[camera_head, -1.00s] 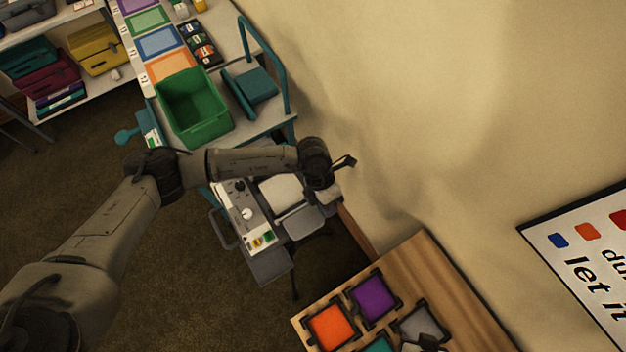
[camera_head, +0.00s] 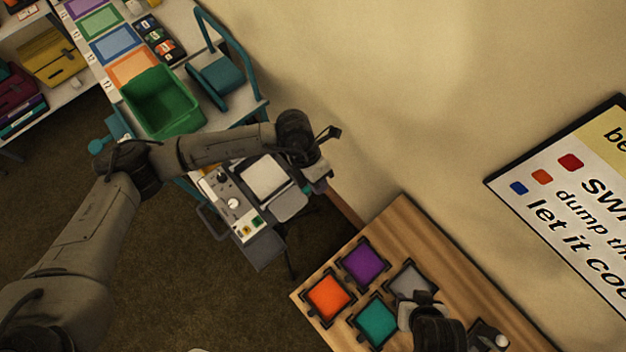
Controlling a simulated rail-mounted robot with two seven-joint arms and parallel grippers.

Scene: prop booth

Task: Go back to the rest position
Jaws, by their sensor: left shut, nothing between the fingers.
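My left arm comes in from the lower left and reaches across the view. Its gripper (camera_head: 320,174) is shut and empty, in the air beside the grey machine (camera_head: 232,203) with knobs and a light square panel. The wrist hides part of that machine.
The wooden table bears orange (camera_head: 329,297), purple (camera_head: 364,263), teal (camera_head: 377,322) and grey (camera_head: 410,281) pads. A green bin (camera_head: 163,105) and a teal frame (camera_head: 230,55) stand on the white bench. A wall (camera_head: 400,90) with a sign (camera_head: 575,185) is at the right.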

